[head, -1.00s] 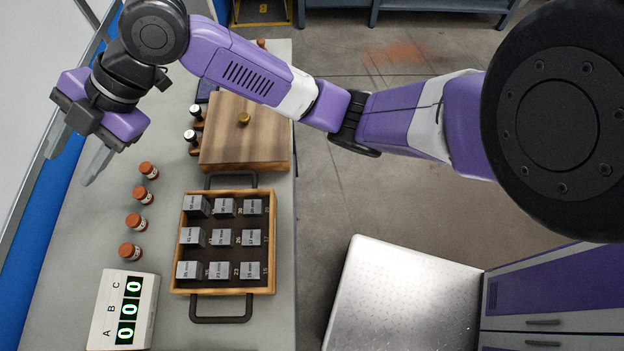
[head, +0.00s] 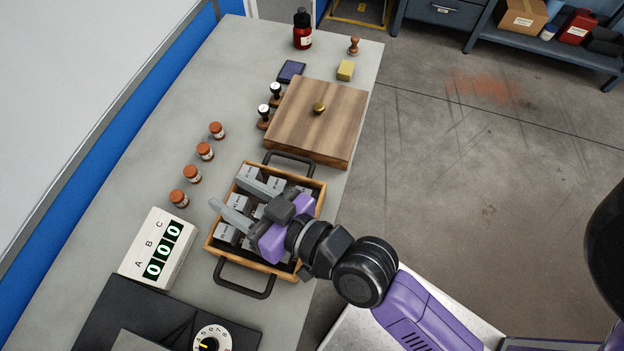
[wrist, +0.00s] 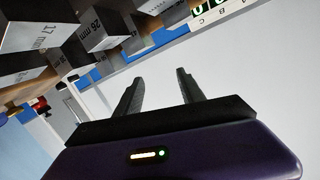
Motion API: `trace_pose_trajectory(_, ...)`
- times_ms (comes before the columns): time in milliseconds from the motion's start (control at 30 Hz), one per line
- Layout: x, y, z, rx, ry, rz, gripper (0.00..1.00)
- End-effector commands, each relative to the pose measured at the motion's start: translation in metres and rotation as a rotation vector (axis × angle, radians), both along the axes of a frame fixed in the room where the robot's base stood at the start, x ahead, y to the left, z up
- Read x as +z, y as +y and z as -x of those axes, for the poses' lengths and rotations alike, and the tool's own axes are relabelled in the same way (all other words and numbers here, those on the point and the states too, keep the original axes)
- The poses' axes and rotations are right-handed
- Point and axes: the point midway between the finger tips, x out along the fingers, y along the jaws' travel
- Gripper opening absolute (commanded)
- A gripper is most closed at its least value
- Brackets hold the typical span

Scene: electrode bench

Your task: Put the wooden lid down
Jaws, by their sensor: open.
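The wooden lid (head: 316,122) is a brown square board with a small brass knob (head: 319,108). It lies flat on the bench behind the open wooden box (head: 313,190), apart from my gripper. The box has black handles and holds several grey metal blocks marked in millimetres. My gripper (head: 232,196) is open and empty over the box, its fingers pointing left and hiding some blocks. In the wrist view both fingers (wrist: 158,92) are spread with nothing between them, and blocks (wrist: 95,32) show at the upper left.
Several small brown-capped bottles (head: 205,151) stand left of the box. A counter reading 000 (head: 158,248) and a dark dial unit (head: 140,312) are at the front left. Two stamps (head: 266,112) stand by the lid. A red bottle (head: 302,32) and yellow block (head: 345,70) stand behind.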

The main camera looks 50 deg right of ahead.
Motion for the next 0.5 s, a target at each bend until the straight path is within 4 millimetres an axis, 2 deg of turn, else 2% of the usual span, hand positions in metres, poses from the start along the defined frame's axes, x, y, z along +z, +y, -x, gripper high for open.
trace_pose_trajectory(33,-0.011,-0.005,0.026,-0.025,0.029,0.002,0.46)
trace_pose_trajectory(100,-0.019,-0.017,0.057,-0.06,0.051,0.016,0.46)
trace_pose_trajectory(300,-0.023,-0.051,0.143,-0.1,0.089,0.1,0.46)
trace_pose_trajectory(400,-0.015,-0.064,0.175,-0.088,0.09,0.149,0.46)
trace_pose_trajectory(500,-0.006,-0.074,0.196,-0.067,0.086,0.189,0.46)
